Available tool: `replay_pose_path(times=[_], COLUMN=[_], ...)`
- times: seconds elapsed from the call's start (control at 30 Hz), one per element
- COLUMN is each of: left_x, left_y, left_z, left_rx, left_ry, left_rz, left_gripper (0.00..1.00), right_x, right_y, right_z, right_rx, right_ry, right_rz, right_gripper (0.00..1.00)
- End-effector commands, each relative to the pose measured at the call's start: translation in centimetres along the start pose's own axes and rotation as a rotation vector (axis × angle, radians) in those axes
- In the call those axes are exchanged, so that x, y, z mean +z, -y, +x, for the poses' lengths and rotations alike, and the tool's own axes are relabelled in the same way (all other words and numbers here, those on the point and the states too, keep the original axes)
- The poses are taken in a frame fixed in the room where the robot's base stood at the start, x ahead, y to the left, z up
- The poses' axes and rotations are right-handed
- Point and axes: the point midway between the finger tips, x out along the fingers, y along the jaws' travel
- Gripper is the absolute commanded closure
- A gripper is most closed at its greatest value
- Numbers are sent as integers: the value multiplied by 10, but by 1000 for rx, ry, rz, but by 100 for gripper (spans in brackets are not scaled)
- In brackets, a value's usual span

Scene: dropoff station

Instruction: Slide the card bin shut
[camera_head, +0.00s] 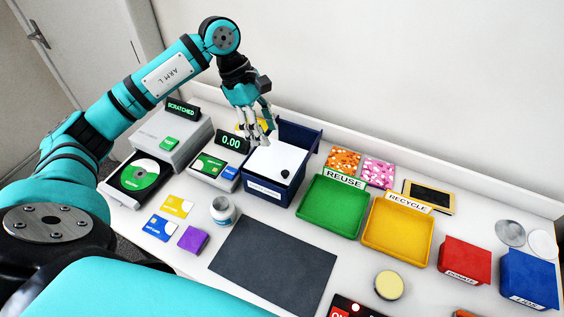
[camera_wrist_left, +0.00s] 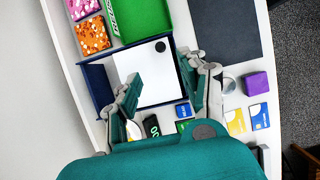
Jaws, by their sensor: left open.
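The card bin is a dark blue box (camera_head: 280,196) with a white sliding lid (camera_head: 273,157) that has a small black knob (camera_head: 285,173) near one corner. The lid covers the front part, and dark blue interior shows uncovered at the back. In the left wrist view the lid (camera_wrist_left: 150,80) lies beside an uncovered strip of the bin (camera_wrist_left: 98,86). My left gripper (camera_head: 258,139) is open above the back left part of the lid; its fingers (camera_wrist_left: 168,92) hold nothing. Whether they touch the lid cannot be told. My right gripper is out of view.
A green REUSE tray (camera_head: 325,212) stands close right of the bin, then a yellow RECYCLE tray (camera_head: 398,226). A scale showing 0.00 (camera_head: 231,143) and a disc drive (camera_head: 172,135) stand left.

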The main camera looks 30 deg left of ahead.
Motion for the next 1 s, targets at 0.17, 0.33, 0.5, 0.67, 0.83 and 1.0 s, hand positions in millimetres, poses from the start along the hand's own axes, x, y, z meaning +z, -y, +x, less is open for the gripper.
replay_pose_path(times=[0.17,0.33,0.5,0.67,0.83,1.0], left_x=[2,2,2,1,0,0], left_y=[2,1,0,0,0,0], left_z=[39,75,103,118,122,122], left_rx=[-6,-5,-2,-1,2,1], left_ry=[0,2,1,0,-2,-1], left_rz=[1,1,1,2,3,3], left_gripper=[57,57,57,57,57,57], right_x=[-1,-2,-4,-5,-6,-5], right_y=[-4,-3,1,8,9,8], right_z=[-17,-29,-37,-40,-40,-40], right_rx=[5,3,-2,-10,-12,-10], right_ry=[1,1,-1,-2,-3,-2], right_rz=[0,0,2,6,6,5], right_gripper=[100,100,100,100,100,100])
